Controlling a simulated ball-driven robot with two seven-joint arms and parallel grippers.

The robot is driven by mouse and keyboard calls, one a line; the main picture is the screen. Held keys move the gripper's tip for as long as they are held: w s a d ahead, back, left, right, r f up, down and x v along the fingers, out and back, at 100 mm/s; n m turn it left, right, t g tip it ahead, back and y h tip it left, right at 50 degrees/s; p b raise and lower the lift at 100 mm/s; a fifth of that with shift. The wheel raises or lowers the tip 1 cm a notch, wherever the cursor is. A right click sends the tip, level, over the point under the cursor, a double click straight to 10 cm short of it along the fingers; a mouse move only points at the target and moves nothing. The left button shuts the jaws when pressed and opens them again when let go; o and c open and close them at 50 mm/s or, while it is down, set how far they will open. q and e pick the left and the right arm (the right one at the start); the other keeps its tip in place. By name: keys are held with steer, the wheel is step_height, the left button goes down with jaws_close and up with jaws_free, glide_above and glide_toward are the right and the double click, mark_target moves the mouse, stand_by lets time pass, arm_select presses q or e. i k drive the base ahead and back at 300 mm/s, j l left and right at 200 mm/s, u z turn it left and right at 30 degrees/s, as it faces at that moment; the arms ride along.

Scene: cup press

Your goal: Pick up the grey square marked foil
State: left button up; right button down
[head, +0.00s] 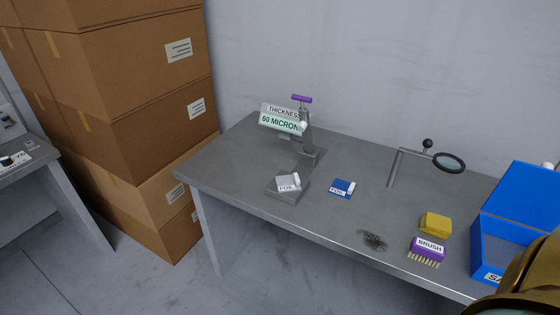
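The grey square marked FOIL (289,181) lies on a low grey block, the base of the press (287,193), near the table's front left. It has a small white tab at its upper right. A blue square marked FOIL (342,187), also with a white tab, lies on the table to its right. Neither of my grippers is in view, and nothing is touching the grey square.
On the grey table (240,165) are a magnifier (449,163), a yellow block (435,223), a purple brush (428,247) and an open blue box (520,205). A dark smudge (373,240) marks the front.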

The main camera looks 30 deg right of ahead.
mark_target(286, 183)
steer(key=l+z, duration=0.15)
steer(key=z, duration=0.9)
